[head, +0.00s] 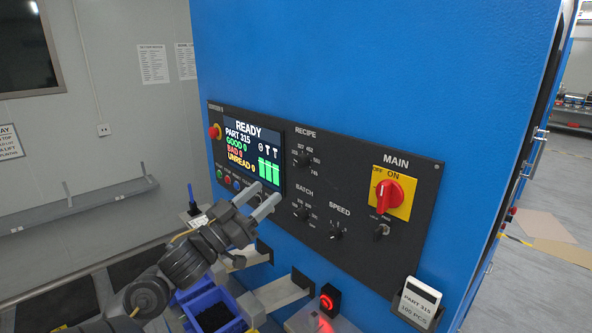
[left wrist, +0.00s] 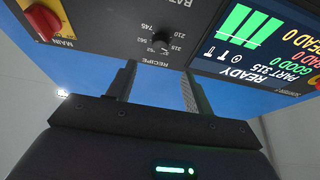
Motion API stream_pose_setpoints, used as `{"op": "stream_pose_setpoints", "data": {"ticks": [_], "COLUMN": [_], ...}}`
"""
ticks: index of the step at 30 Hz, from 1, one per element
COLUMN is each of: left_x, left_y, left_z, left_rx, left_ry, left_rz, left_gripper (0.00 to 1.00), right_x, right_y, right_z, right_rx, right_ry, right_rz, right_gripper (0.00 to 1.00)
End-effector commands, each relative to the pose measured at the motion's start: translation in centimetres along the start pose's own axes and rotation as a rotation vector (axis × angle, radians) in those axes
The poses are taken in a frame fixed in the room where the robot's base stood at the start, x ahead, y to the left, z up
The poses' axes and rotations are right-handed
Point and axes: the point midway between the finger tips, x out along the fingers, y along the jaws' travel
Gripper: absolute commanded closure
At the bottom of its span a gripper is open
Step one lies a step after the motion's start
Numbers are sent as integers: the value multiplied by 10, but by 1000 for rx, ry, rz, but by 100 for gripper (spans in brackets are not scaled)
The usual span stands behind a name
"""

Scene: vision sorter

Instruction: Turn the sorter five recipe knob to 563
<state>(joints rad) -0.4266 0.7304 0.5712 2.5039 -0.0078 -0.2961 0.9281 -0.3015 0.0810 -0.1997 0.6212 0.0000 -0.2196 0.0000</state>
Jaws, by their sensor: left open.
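The recipe knob (head: 302,160) is a small black dial under the word RECIPE on the dark sorter panel (head: 350,185). Small numbers ring it; its exact setting is too small to read. The screen (head: 252,150) reads READY and PART 315. My left gripper (head: 268,190) is open and empty, its two fingers pointing at the panel, below and left of the recipe knob and in front of the screen's lower edge. In the left wrist view, upside down, the recipe knob (left wrist: 160,41) shows beyond and between the fingertips (left wrist: 158,67), apart from them.
The batch knob (head: 301,213), speed knob (head: 336,233) and red main switch (head: 389,193) share the panel. A red stop button (head: 214,132) is at its left. Below are a blue bin (head: 205,302), a lit red button (head: 327,301) and a PART 315 card (head: 418,301).

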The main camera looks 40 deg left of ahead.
Motion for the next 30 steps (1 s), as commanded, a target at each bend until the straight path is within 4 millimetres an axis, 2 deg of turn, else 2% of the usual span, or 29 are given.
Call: {"op": "stream_pose_setpoints", "data": {"ticks": [3, 6, 14, 16, 21, 30], "left_x": [10, 22, 46, 61, 83, 102], "left_y": [1, 1, 2, 0, 0, 1], "left_z": [6, 8, 7, -4, -4, 0], "left_rx": [5, 8, 8, -1, -1, 1], "left_ry": [4, 5, 7, 5, 3, 1], "left_rz": [6, 6, 4, -1, 0, 0], "left_gripper": [48, 48, 48, 48, 48, 48], "right_x": [20, 38, 85, 69, 59, 52], "right_y": [-4, -6, -3, -2, -3, -2], "right_z": [12, 15, 1, -3, 0, 6], "right_rx": [1, 1, 1, 1, 1, 0], "right_ry": [-14, -16, 7, 10, 6, -1], "right_rz": [-4, -6, -2, -1, -2, -2], "right_gripper": [44, 44, 44, 44, 44, 44]}}
